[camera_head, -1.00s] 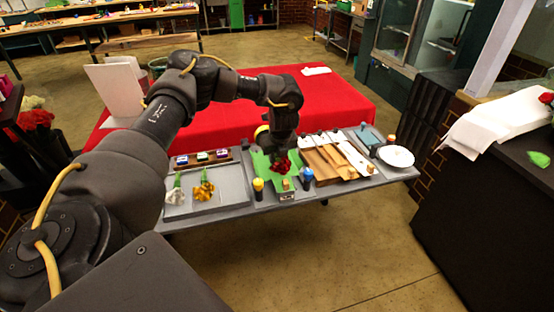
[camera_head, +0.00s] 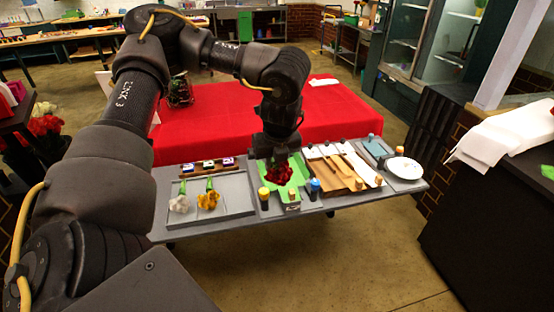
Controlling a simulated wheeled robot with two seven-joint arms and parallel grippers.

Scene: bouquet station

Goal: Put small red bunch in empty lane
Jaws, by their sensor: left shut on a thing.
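My left gripper (camera_head: 271,152) points down over the green mat (camera_head: 298,181) and is shut on the small red bunch (camera_head: 277,174). The bunch hangs below the fingers, over the mat's left part; I cannot tell how far above it. A grey tray (camera_head: 243,207) lies to the left. It holds a white bunch (camera_head: 180,204) in its left lane and a yellow-orange bunch (camera_head: 208,199) in the middle. Its right lane (camera_head: 234,188) is bare. My right gripper is out of view.
Small labelled blocks (camera_head: 207,165) stand behind the tray. A brown board (camera_head: 330,171) and a white plate (camera_head: 405,168) are to the right.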

